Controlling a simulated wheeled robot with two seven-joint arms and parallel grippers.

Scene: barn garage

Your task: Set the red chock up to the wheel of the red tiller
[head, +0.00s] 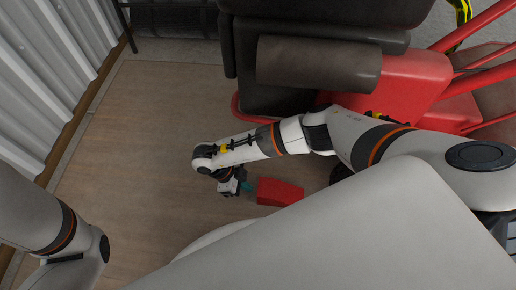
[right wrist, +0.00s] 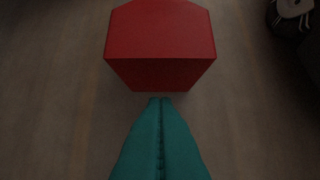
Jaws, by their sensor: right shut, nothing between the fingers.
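The red chock (head: 280,191) lies on the wooden floor in the head view. In the right wrist view the chock (right wrist: 160,45) fills the top middle, its near face towards me. My right gripper (head: 248,187) is just left of the chock in the head view. Its teal fingers (right wrist: 160,99) are pressed together, empty, with their tips just short of the near face. The red tiller (head: 400,82) stands at the upper right. A dark wheel (head: 340,173) shows partly behind my right arm; a dark round part with a pale hub (right wrist: 292,8) shows in the right wrist view. My left gripper is out of view.
A corrugated metal wall (head: 50,60) runs along the left. The wooden floor (head: 130,150) between it and the chock is clear. The tiller's black body (head: 280,80) and red bars (head: 480,65) take up the top right. My left arm enters at lower left.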

